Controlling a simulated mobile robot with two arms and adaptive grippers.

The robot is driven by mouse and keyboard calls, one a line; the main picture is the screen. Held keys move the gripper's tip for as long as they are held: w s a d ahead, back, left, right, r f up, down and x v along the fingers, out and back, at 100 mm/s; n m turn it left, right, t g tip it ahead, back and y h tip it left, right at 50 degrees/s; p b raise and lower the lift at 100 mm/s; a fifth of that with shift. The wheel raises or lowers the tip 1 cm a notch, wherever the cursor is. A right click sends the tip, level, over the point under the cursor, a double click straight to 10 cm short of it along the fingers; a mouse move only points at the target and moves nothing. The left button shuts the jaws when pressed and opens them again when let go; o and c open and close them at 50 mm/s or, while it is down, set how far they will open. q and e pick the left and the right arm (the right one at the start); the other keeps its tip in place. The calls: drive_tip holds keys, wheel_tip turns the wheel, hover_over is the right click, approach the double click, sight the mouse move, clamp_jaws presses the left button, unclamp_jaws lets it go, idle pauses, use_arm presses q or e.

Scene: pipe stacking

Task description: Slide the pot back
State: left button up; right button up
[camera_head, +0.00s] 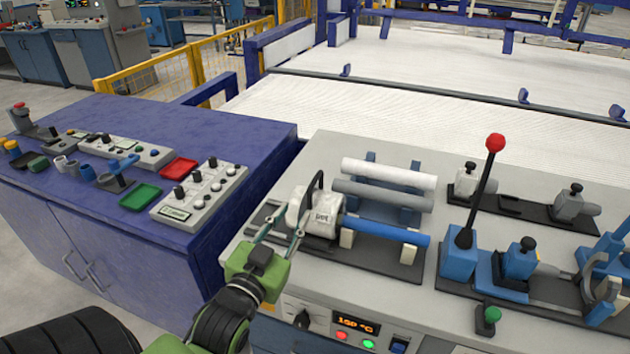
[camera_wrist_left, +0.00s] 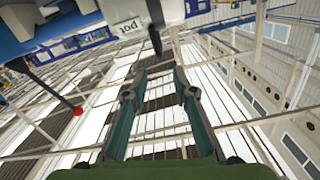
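The pot (camera_head: 322,224) is a white block with a "pot" label and a black handle (camera_head: 316,182). It sits on a dark rail at the left end of a blue pipe (camera_head: 385,231). My left gripper (camera_head: 284,229), green with teal fingers, is just in front and left of the pot. In the left wrist view the fingers (camera_wrist_left: 159,72) are apart with nothing clamped. The pot (camera_wrist_left: 126,25) and its handle (camera_wrist_left: 155,38) appear just beyond the fingertips; whether they touch is unclear. My right gripper is not in view.
White (camera_head: 388,173) and grey (camera_head: 382,194) pipes lie behind the blue one. A red-knobbed lever (camera_head: 486,190) and clamps stand to the right. A control panel (camera_head: 357,325) is on the front. A blue cabinet (camera_head: 235,135) with switch boxes and trays is left.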

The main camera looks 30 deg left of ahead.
sight(309, 189)
use_arm(q)
drive_tip(key=p+x, duration=0.2)
drive_tip(key=x, duration=1.1)
drive_tip(key=shift+w+a, duration=0.1)
drive_tip(key=shift+w, duration=0.15)
clamp_jaws()
drive_tip(key=shift+a, duration=0.1)
